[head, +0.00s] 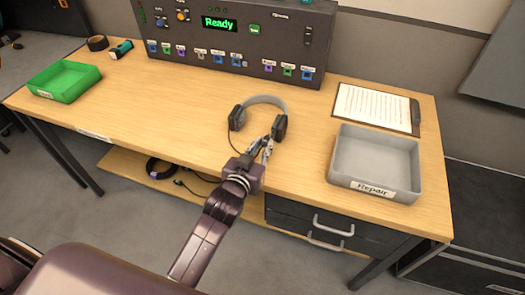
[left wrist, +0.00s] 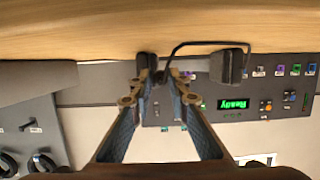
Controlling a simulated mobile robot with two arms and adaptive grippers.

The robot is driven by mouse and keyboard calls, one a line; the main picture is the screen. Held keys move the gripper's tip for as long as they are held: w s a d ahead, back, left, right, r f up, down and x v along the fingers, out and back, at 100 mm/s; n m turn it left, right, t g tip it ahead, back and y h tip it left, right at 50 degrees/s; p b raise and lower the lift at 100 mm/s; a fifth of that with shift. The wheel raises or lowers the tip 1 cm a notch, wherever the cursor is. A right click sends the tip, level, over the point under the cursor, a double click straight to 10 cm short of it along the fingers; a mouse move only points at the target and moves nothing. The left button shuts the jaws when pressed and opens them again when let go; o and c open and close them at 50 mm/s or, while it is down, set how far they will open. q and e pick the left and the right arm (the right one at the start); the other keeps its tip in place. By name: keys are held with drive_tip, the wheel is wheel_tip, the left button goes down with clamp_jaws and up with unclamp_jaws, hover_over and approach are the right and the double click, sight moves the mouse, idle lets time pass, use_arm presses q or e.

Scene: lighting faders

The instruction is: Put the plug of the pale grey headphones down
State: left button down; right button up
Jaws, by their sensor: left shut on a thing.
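The pale grey headphones (head: 262,101) lie on the wooden table, with dark ear cups and a grey headband. My left gripper (head: 266,146) is just in front of the right ear cup, low over the table's front part. In the left wrist view its fingertips (left wrist: 161,77) are close together, shut on the small plug, which they mostly hide. A thin dark cable arcs from the fingertips towards a dark ear cup (left wrist: 230,66). Whether the plug touches the table I cannot tell. My right gripper is not in view.
A grey tray labelled Repair (head: 343,168) stands at right, with a clipboard (head: 374,107) behind it. A green tray (head: 64,81) is at far left. The control console (head: 235,45) with its Ready display stands at the back. The table left of the headphones is clear.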

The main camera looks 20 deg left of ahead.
use_arm(q)
drive_tip(key=shift+f, duration=1.05)
drive_tip(key=shift+f, duration=0.15)
